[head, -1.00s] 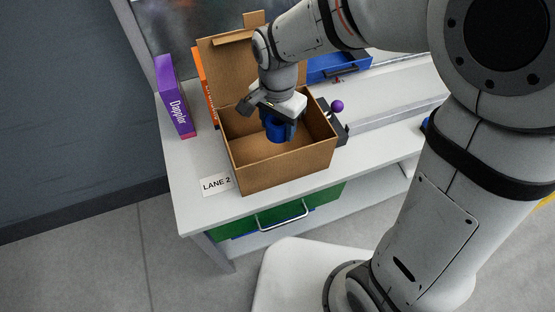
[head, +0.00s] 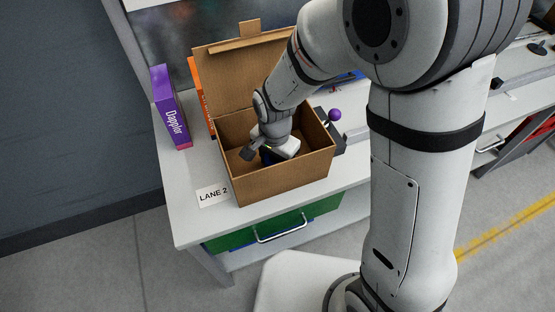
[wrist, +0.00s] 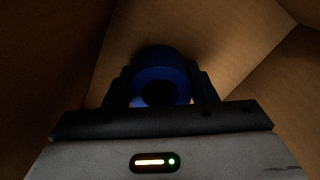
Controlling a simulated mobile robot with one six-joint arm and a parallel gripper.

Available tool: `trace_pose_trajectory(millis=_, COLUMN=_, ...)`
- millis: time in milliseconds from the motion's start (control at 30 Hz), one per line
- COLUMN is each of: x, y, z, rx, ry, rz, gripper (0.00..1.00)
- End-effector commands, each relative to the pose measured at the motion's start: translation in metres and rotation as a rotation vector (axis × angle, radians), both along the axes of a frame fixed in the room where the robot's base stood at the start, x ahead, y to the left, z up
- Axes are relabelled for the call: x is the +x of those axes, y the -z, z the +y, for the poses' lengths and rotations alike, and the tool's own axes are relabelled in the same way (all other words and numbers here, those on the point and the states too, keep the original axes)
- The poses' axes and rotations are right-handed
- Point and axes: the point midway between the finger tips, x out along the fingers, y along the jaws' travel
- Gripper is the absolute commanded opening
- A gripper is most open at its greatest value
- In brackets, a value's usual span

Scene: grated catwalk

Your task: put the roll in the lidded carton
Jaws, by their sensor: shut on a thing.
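The lidded carton (head: 285,182) is a brown cardboard box on the white bench, with its lid (head: 245,72) standing open at the back. My gripper (head: 266,158) reaches down inside the carton and is shut on the blue roll (head: 267,156). In the head view the roll is mostly hidden behind my gripper. The wrist view shows the roll (wrist: 160,75) between the two dark fingers, with its hollow core facing the camera and cardboard walls around it. I cannot tell whether the roll touches the carton's floor.
A purple box (head: 171,108) and an orange box (head: 202,95) stand left of and behind the carton. A purple ball-topped knob (head: 334,115) is close to its right side. A "LANE 2" label (head: 213,195) lies at the front left. A green drawer (head: 262,230) is below.

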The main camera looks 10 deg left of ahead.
Motion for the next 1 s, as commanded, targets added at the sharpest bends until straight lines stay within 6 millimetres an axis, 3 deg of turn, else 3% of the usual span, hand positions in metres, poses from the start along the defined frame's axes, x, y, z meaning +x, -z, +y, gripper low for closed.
trace_pose_trajectory(millis=200, x=0.0, y=0.004, z=0.0, rx=0.0, ry=0.001, rz=0.0, gripper=0.28)
trace_pose_trajectory(millis=233, x=0.0, y=0.003, z=0.0, rx=0.0, ry=0.001, rz=0.0, gripper=0.53)
trace_pose_trajectory(millis=467, x=0.0, y=0.003, z=0.0, rx=0.0, ry=0.001, rz=0.0, gripper=0.72)
trace_pose_trajectory(millis=767, x=0.0, y=0.0, z=-0.001, rx=0.0, ry=0.002, rz=0.0, gripper=0.73)
trace_pose_trajectory(millis=867, x=0.001, y=-0.009, z=0.0, rx=0.002, ry=0.002, rz=-0.002, gripper=0.73)
trace_pose_trajectory(millis=1000, x=0.001, y=-0.036, z=0.0, rx=0.004, ry=0.002, rz=-0.005, gripper=0.73)
